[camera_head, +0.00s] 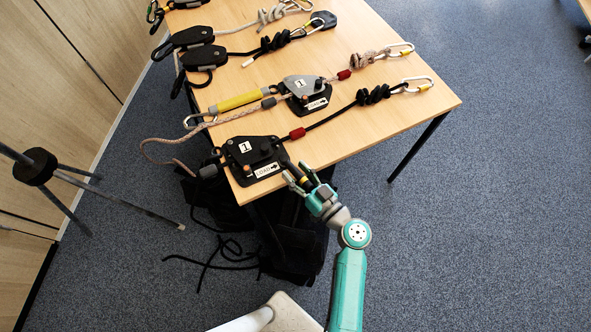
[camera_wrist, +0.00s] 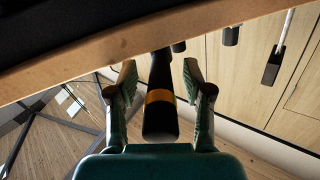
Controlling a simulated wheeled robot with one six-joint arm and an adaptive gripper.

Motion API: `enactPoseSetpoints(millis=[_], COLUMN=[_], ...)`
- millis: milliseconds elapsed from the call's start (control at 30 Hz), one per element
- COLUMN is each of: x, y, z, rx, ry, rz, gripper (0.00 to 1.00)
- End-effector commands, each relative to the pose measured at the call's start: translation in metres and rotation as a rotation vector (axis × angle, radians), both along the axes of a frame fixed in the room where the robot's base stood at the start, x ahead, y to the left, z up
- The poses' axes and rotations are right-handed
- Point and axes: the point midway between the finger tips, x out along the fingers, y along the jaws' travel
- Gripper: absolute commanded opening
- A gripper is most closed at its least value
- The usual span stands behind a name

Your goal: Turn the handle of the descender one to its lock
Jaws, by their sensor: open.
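The black descender (camera_head: 251,157), marked 1 and with a LOAD arrow label, lies near the table's front edge. A black handle with a yellow band (camera_wrist: 160,97) juts past the table edge; in the head view it seems to extend from this descender towards my gripper (camera_head: 299,175). In the wrist view my gripper (camera_wrist: 159,85) is open, with one finger on each side of the handle and a gap visible on both sides. Whether the fingers touch it lower down is hidden.
The wooden table (camera_head: 400,118) carries ropes, carabiners, a yellow sleeve (camera_head: 238,101) and black pulleys (camera_head: 183,40). The table's edge runs close above my fingers in the wrist view. Dark bags and loose rope (camera_head: 225,252) are below. A tripod (camera_head: 36,166) stands left. Floor is clear at right.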

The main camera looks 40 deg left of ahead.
Motion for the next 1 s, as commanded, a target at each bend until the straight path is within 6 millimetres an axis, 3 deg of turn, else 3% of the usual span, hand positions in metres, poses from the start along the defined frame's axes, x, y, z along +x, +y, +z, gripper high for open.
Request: enactPoseSetpoints(millis=[400,600,1000], x=[0.0011,0.0011,0.0035], y=[0.0071,0.0070,0.0066], z=[0.0001,0.0001,0.0003], rx=[0.000,0.000,0.001], ry=[0.000,0.000,0.000], rz=[0.000,0.000,0.029], gripper=[0.48,0.00,0.00])
